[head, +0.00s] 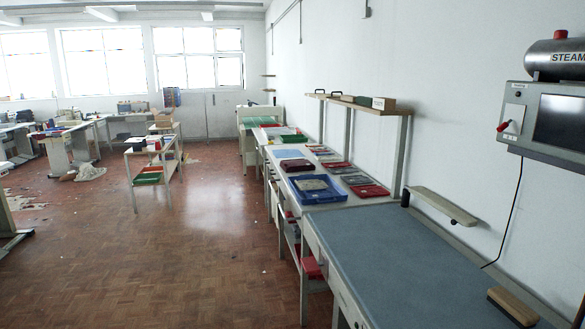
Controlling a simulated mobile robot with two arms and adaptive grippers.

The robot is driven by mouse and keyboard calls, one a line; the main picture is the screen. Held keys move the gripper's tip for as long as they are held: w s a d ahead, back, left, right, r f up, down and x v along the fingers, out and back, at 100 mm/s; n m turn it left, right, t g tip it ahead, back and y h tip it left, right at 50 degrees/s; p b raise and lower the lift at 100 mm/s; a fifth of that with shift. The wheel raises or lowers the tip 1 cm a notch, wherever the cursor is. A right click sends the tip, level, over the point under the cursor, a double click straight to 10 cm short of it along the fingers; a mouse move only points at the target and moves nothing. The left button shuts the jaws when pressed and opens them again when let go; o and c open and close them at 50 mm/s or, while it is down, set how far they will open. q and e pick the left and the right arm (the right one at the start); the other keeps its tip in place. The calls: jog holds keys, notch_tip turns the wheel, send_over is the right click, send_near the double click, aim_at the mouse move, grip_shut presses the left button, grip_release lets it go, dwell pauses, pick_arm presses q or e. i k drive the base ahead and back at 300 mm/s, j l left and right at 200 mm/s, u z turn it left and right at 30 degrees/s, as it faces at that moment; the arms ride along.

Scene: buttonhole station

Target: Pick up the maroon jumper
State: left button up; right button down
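A dark maroon folded item (297,165), which looks like the maroon jumper, lies on the long white table (283,197) along the right wall. It is small in view, and its details cannot be made out. It lies just behind a blue tray (330,197) with something pale in it. Neither of my grippers is in view.
Grey and red folded pieces (368,191) lie right of the blue tray. A blue-topped pressing table (400,265) fills the near right, below a steam unit (560,110). A shelf (355,104) stands above the long table. A trolley (152,172) stands left; the wooden floor between is clear.

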aim_at(288, 166)
jog(key=i+j+u, duration=0.3)
jog(key=i+j, duration=0.15)
jog(key=i+j+u, duration=0.3)
jog(key=i, duration=0.3)
jog(key=i+z, duration=0.1)
jog(key=i, duration=1)
jog(key=i+j+z, duration=0.1)
jog(key=i, duration=1)
jog(key=i+z, duration=0.1)
jog(key=i, duration=0.5)
jog(key=i+z, duration=0.15)
jog(key=i, duration=0.45)
jog(key=i+j+z, duration=0.1)
jog(key=i, duration=0.45)
jog(key=j, duration=0.1)
